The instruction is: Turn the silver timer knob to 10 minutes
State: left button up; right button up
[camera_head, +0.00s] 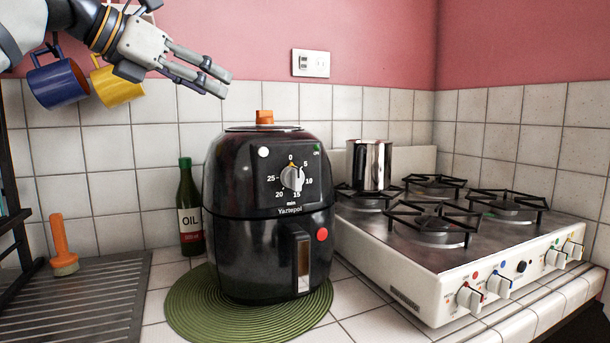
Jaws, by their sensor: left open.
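A black air fryer (250,235) stands on a round green mat (205,308) on the white tiled counter. Its silver timer knob (291,178) is on the upper front, ringed by marks for 0, 5, 10, 15, 20 and 25 min. The knob's pointer appears to be near 0 at the top; it is small. My left gripper (222,83) comes in from the upper left, open and empty, above and left of the fryer, apart from the knob. My right gripper is not in view.
A green oil bottle (190,212) stands close left of the fryer. A white gas stove (440,285) with a steel pot (369,165) is on the right. Blue (58,80) and yellow (118,84) mugs hang behind my left arm. An orange-handled tool (60,242) stands at the left.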

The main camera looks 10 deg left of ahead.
aim_at(292, 177)
jog(key=k, duration=1.45)
